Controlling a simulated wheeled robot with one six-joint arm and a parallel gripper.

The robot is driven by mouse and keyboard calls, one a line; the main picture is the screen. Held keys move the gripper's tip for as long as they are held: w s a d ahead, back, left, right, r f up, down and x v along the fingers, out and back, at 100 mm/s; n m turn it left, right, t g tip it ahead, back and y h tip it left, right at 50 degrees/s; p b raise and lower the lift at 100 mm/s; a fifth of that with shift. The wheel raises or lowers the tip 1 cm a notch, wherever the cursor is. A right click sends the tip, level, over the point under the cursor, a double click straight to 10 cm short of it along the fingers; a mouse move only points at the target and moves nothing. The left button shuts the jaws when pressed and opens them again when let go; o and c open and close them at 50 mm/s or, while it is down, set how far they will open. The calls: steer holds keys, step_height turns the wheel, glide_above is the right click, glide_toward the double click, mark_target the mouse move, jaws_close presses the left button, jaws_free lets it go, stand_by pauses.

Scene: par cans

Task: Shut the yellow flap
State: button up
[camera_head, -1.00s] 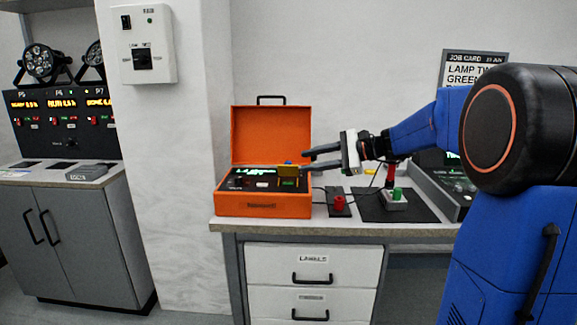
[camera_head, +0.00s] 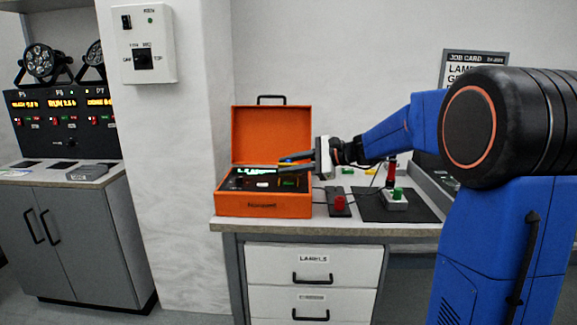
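The orange case (camera_head: 264,204) stands open on the bench, its lid (camera_head: 270,135) raised at the back. Inside is a dark panel with a lit green display. The yellow flap shows only as a thin yellow strip (camera_head: 289,165) over the panel's right half, mostly hidden by my gripper's fingers; its exact tilt cannot be told. A small green part (camera_head: 288,183) shows on the panel below it. My gripper (camera_head: 285,161) reaches in from the right, its dark fingers pointing left at the flap. I cannot tell whether they touch it, and the finger gap is unclear.
Right of the case are a red button on a dark plate (camera_head: 339,203), a green-topped block (camera_head: 396,199) on a dark mat, and cables. A drawer unit (camera_head: 313,266) is below the bench. A wall box (camera_head: 143,45) and a lamp console (camera_head: 62,120) are at left.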

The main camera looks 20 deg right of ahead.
jaws_close()
steer(key=shift+r, duration=0.1)
stand_by(0.3)
steer(key=shift+s, duration=0.15)
steer(key=shift+s+a+f+n+t, duration=0.1)
steer(key=shift+s+f+n+t, duration=0.25)
steer(key=shift+n, duration=0.3)
steer(key=shift+s+a+f+n+t, duration=0.15)
steer(key=shift+n+t, duration=0.3)
steer(key=shift+n, duration=0.25)
steer(key=shift+s+f+n+t, duration=0.25)
steer(key=shift+n+t, duration=0.15)
steer(key=shift+n, duration=0.25)
steer(key=shift+s, duration=0.1)
